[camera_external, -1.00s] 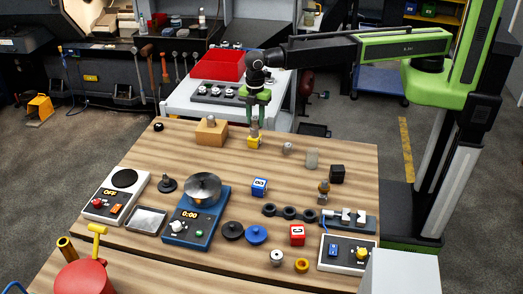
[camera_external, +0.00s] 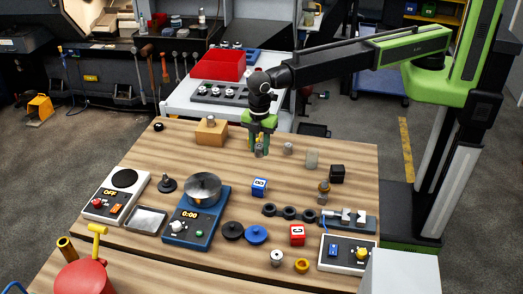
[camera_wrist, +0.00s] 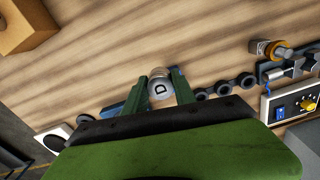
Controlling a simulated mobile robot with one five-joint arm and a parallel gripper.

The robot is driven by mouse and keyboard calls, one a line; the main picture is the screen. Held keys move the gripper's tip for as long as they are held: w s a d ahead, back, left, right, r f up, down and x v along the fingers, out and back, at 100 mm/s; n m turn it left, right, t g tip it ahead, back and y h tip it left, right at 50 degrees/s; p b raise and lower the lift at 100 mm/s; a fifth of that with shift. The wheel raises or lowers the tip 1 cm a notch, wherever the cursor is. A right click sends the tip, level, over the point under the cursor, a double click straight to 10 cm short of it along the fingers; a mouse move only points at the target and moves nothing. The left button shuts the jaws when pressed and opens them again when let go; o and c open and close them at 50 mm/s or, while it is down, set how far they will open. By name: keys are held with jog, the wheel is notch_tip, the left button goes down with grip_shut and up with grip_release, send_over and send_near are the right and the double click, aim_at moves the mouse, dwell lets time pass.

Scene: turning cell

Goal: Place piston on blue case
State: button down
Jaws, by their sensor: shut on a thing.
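The piston is a small grey metal cylinder (camera_external: 260,151), marked D on its end in the wrist view (camera_wrist: 158,89). My gripper (camera_external: 260,146) is shut on it, with green fingers on either side, and holds it above the wooden table. The blue case (camera_external: 259,187) is a small blue cube with a white label, standing on the table nearer the external camera than the gripper. The piston is apart from it. The yellow case seen earlier is mostly hidden behind my gripper.
A blue scale with a round metal pan (camera_external: 203,188) stands left of the blue case. A wooden block (camera_external: 211,131) is at the back left. A black cube (camera_external: 337,173) and a red case (camera_external: 297,234) stand to the right. Table around the blue case is mostly clear.

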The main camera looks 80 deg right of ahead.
jog(key=b, duration=0.2)
send_over(260, 182)
notch_tip(260, 182, down, 4)
jog(key=shift+w+r, duration=0.15)
jog(key=shift+r, duration=0.05)
jog(key=shift+a, duration=0.2)
notch_tip(260, 182, down, 4)
jog(key=b, duration=0.4)
jog(key=shift+f+b, duration=0.2)
jog(key=shift+b, duration=0.1)
jog(key=shift+r, duration=0.3)
jog(key=shift+f, duration=0.2)
jog(key=c, duration=1)
grip_release()
